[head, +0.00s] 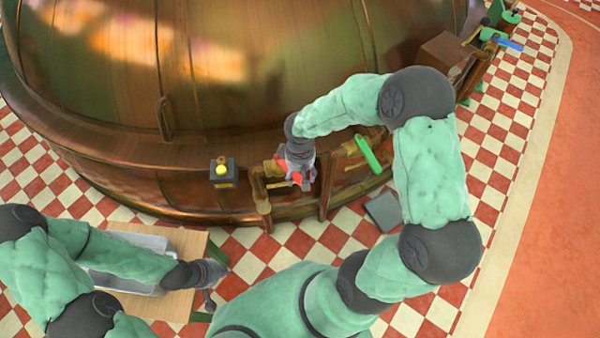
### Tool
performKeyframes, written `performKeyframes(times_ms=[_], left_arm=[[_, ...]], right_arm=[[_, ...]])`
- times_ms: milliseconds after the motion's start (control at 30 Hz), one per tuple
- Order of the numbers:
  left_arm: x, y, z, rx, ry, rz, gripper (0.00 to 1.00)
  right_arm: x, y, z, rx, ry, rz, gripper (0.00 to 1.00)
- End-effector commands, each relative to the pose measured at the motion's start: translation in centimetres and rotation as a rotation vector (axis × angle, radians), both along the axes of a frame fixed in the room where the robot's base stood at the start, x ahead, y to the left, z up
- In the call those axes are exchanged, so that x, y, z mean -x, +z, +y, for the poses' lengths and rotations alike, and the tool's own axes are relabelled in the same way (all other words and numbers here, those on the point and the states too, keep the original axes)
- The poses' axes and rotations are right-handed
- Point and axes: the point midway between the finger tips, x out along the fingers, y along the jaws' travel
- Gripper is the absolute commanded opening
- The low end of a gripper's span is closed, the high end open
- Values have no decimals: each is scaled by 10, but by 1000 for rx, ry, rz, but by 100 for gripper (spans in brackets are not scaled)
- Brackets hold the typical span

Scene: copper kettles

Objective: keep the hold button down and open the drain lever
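A dark box with a yellow button (222,169), likely the hold button, stands at the copper kettle's front rim. Nothing touches the button. My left gripper (210,290) hangs over the right edge of the wooden table, well below the button in the picture; its finger gap is not clear. My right gripper (298,178) is at the kettle's front, right of the button box, among brass and red parts (270,168). Its fingers are too small and covered to read. A green lever handle (368,154) slants just right of it; I cannot tell whether this is the drain lever.
The large copper kettle (90,60) fills the back. A wooden table (190,247) with a grey tray (150,242) stands at lower left. A grey plate (382,212) lies on the checkered floor. A brown box (445,55) and green and blue handles (508,43) sit at upper right.

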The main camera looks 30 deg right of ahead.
Motion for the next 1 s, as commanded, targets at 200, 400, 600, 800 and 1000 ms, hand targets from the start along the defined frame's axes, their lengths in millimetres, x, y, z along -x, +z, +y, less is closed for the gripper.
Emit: performKeyframes(times_ms=[200, 400, 600, 800, 1000], left_arm=[[0, 0, 0, 0, 0, 0, 0], [0, 0, 0, 0, 0, 0, 0], [0, 5, 0, 0, 0, 0, 0], [0, 17, 0, 0, 0, 0, 0], [0, 35, 0, 0, 0, 0, 0]], right_arm=[[0, 0, 0, 0, 0, 0, 3], [0, 0, 0, 0, 4, 1, 0], [0, 0, -5, 1, 47, 3, 0], [-5, 2, -16, 0, 160, 4, 0], [-13, 2, -32, 0, 335, 5, 0]])
